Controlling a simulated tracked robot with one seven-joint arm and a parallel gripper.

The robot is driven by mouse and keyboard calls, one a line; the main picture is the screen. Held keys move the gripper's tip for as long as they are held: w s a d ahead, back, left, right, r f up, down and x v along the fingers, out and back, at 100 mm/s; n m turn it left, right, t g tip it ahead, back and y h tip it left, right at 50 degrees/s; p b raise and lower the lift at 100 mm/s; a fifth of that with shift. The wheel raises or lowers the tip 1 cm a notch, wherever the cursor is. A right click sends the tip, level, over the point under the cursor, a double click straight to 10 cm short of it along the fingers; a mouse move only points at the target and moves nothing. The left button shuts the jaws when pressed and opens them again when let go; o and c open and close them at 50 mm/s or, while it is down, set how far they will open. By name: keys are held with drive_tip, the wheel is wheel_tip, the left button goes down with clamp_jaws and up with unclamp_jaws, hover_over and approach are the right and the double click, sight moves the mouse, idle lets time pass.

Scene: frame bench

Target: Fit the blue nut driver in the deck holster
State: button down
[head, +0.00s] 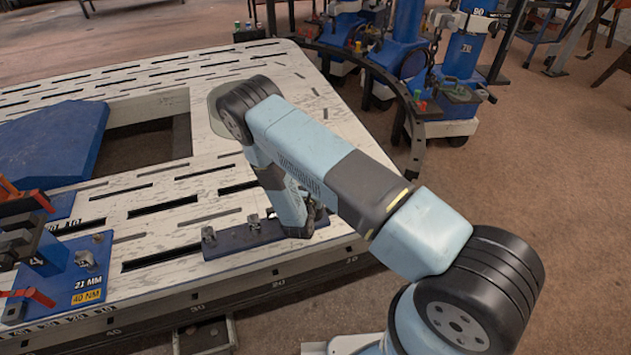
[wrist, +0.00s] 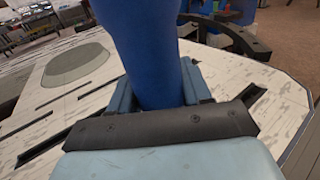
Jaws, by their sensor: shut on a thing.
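The blue nut driver (wrist: 150,45) fills the top middle of the wrist view as a thick blue shaft or handle. My gripper (wrist: 158,88) is shut on it, with a light blue jaw on each side. In the head view my gripper (head: 306,212) is low over the near edge of the bench, mostly hidden by my arm. The driver cannot be made out there. I cannot tell for sure which part is the deck holster. A dark blue strip with small metal clamps (head: 240,240) lies on the deck beside my gripper.
The pale slotted bench deck (head: 150,205) has a large rectangular opening and a blue sloped block (head: 50,145). A blue plate marked 21 MM, 40 NM (head: 75,270) carries red-handled clamps at left. A curved black rail (head: 385,80) and blue posts (head: 465,50) stand behind.

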drive_tip(key=shift+f, duration=2.35)
idle(0.3)
drive_tip(key=shift+c, duration=2.1)
unclamp_jaws()
drive_tip(key=v, duration=1.3)
drive_tip(key=shift+s, duration=0.35)
drive_tip(key=shift+a, duration=0.15)
